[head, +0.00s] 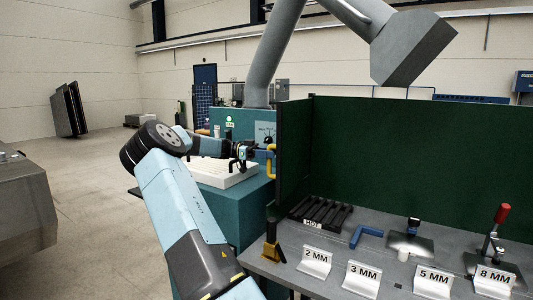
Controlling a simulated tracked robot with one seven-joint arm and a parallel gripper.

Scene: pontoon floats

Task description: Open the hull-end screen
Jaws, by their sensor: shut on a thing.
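A dark green screen panel (294,150) stands at the left end of the bench, seen nearly edge-on. A yellow handle (271,167) sticks out from its left side. My arm reaches in from the bottom of the head view, and my gripper (264,151) is at the upper part of the handle, shut on it. The fingers are small and dark here, so their exact hold is hard to make out. The panel meets the long green back screen (420,155) at a dark upright post.
The grey bench (345,240) holds a black rack marked HOT (321,212), a blue angled piece (366,236), a red-handled clamp (497,230) and several thickness signs. A teal cabinet with a white slatted tray (215,173) stands behind my arm. A grey extraction hood (412,48) hangs above. Open floor lies left.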

